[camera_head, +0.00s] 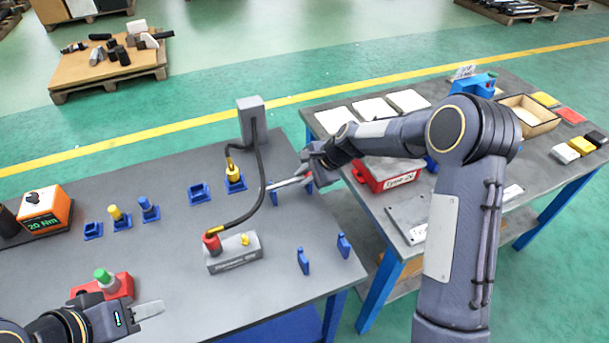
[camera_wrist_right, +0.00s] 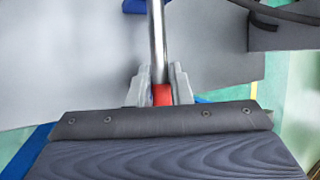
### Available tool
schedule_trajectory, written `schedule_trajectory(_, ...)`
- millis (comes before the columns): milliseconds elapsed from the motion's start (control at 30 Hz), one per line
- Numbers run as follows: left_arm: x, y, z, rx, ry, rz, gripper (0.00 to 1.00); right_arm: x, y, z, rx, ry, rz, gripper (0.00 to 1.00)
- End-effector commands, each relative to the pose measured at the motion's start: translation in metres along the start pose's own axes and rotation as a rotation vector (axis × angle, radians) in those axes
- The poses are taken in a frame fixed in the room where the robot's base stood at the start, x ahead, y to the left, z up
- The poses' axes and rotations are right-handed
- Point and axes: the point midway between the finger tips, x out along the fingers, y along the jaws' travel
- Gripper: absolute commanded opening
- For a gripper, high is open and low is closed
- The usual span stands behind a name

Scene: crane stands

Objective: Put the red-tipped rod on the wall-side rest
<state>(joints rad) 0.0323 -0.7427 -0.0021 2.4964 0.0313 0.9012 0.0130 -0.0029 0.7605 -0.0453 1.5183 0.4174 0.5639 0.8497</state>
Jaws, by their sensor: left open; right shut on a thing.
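The red-tipped rod (camera_wrist_right: 157,45) is a bright metal bar in the right wrist view. Its red end (camera_wrist_right: 162,95) sits between the fingers of my right gripper (camera_wrist_right: 160,88), which is shut on it. The bar runs away past the top edge. In the head view my right gripper (camera_head: 290,182) is over the right part of the grey bench, and the rod is hard to tell from the fingers. A blue rest (camera_head: 277,194) stands just below it. Two more blue rests (camera_head: 303,261) (camera_head: 344,245) stand nearer the front. My left gripper (camera_head: 148,310) is open and empty at lower left.
A grey post (camera_head: 250,120) with a black cable stands behind, the cable looping to a grey box (camera_head: 233,253) left of my right gripper. Blue holders (camera_head: 199,193), a red box with green button (camera_head: 104,284) and an orange device (camera_head: 45,210) stand further left. A second table (camera_head: 410,220) adjoins right.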

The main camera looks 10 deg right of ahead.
Motion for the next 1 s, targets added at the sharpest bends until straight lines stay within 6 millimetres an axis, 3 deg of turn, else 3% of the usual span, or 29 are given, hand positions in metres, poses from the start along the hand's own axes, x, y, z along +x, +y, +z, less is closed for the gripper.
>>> schedule_trajectory(33,0.0015,-0.0007,0.0008,0.0,0.0,0.0,0.41,0.0043,0.0089,-0.0096,0.008,0.012,0.014,0.0)
schedule_trajectory(267,0.0015,-0.0007,0.0008,0.0,0.0,0.0,0.41,0.0045,0.0094,-0.0097,0.008,0.013,0.015,0.0)
schedule_trajectory(300,0.0015,-0.0007,0.0008,0.0,0.0,0.0,0.41,0.0045,0.0094,-0.0096,0.008,0.013,0.015,0.24)
schedule_trajectory(467,0.0016,-0.0007,0.0008,0.0,0.0,0.0,0.41,0.0046,0.0097,-0.0095,0.008,0.012,0.016,0.44)
schedule_trajectory(1000,-0.001,0.0005,-0.0005,0.0,0.0,0.0,0.41,-0.0003,0.0106,-0.0089,0.009,0.009,0.021,0.44)
